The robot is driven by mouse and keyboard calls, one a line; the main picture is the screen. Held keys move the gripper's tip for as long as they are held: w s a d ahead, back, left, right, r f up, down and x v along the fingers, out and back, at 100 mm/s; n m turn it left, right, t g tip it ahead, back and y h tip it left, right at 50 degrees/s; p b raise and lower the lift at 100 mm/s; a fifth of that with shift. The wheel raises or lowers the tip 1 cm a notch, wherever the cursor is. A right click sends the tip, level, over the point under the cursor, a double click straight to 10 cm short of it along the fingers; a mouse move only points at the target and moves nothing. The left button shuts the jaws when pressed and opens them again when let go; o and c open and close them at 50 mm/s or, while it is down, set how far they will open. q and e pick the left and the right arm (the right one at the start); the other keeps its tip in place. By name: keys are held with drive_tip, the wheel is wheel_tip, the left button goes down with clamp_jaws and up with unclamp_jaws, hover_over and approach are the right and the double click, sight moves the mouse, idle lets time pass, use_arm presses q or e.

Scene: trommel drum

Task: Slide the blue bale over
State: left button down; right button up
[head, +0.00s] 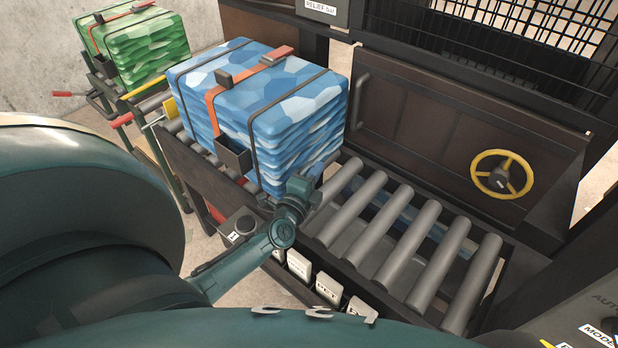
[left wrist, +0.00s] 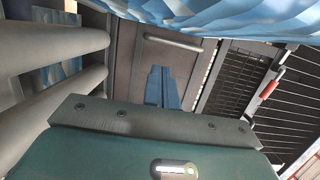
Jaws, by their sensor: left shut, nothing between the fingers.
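The blue bale (head: 270,95) is a stack of blue-and-white patterned layers with dark straps and an orange-red strap over its top. It sits on the left part of the roller conveyor (head: 400,225). My left gripper (head: 300,187) is shut and empty, at the bale's lower front right corner. I cannot tell whether it touches the bale. In the left wrist view, the shut fingers (left wrist: 161,88) point toward a brown panel, and the bale's underside edge (left wrist: 185,14) shows above them. My right gripper is not in view.
Bare grey rollers lie right of the bale. Behind them is a brown panel (head: 425,120) with a handle and a yellow handwheel (head: 502,175). A green bale (head: 140,45) stands at the back left. Labelled white blocks (head: 328,290) line the conveyor's front.

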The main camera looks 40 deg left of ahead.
sight(311, 153)
use_arm(q)
drive_tip(key=w+a+b, duration=0.1)
drive_tip(key=w+a, duration=0.1)
drive_tip(key=w+a+b, duration=0.1)
drive_tip(key=w+a, duration=0.1)
drive_tip(key=shift+w+a+f, duration=0.1)
drive_tip(key=shift+w+a, duration=0.1)
drive_tip(key=shift+w, duration=0.05)
drive_tip(key=shift+a, duration=0.1)
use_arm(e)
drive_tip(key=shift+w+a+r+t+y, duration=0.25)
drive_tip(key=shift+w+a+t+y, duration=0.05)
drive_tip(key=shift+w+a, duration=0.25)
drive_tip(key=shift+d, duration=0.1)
